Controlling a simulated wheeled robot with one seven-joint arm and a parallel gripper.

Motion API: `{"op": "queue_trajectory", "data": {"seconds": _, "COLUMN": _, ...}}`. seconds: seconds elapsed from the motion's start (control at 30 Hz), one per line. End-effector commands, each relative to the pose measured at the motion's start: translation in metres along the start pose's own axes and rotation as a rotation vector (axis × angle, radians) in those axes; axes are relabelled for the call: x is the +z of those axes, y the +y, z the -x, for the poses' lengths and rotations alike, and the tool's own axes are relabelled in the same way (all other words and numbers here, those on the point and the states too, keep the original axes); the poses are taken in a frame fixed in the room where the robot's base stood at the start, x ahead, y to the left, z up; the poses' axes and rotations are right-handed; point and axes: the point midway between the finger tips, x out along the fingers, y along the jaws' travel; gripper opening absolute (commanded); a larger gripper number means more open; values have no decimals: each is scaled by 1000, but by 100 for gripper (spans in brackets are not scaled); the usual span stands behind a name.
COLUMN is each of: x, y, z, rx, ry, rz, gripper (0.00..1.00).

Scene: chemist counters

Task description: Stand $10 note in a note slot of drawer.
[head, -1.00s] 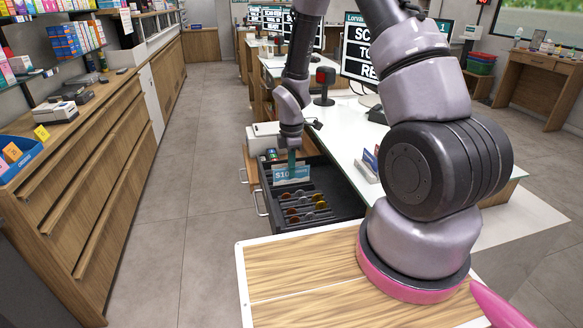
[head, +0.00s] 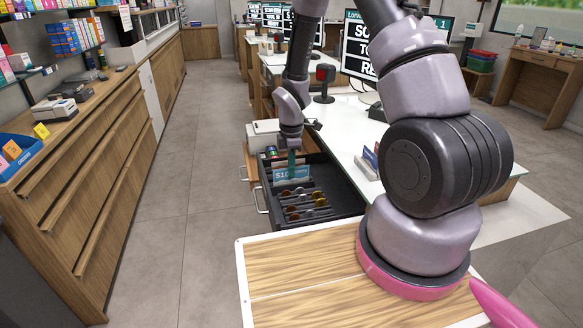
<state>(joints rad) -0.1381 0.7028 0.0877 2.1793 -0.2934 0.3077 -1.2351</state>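The $10 note (head: 290,174) is a teal and white upright piece marked "$10" over the far part of the open drawer. My gripper (head: 292,154) points down just above it, with teal at its tips touching the note's top. The fingers look closed on the note, though they are small in this view. The drawer (head: 343,191) is dark, pulled out from under the white counter, with coins in its near compartments. The note's lower edge is at the note slots behind the coins; I cannot tell how deep it sits in one.
The white counter (head: 352,133) with a monitor (head: 360,52) and a dark scanner (head: 323,84) stands right of the drawer. A white box (head: 263,133) is behind it. Wooden shelving (head: 85,180) lines the left, and the floor (head: 185,160) between is clear.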

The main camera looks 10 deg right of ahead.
Motion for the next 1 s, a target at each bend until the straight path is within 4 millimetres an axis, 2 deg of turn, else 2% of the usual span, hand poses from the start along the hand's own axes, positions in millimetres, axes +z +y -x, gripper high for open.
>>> {"op": "queue_trajectory", "data": {"seconds": 0.9, "x": 0, "y": 0, "z": -24, "rx": -2, "ry": -1, "rz": -1, "gripper": 0}}
{"op": "queue_trajectory", "data": {"seconds": 0.93, "x": 0, "y": 0, "z": -23, "rx": -1, "ry": -1, "rz": -1, "gripper": 5}}
{"op": "queue_trajectory", "data": {"seconds": 1.0, "x": 0, "y": 0, "z": -23, "rx": -1, "ry": -1, "rz": -1, "gripper": 32}}
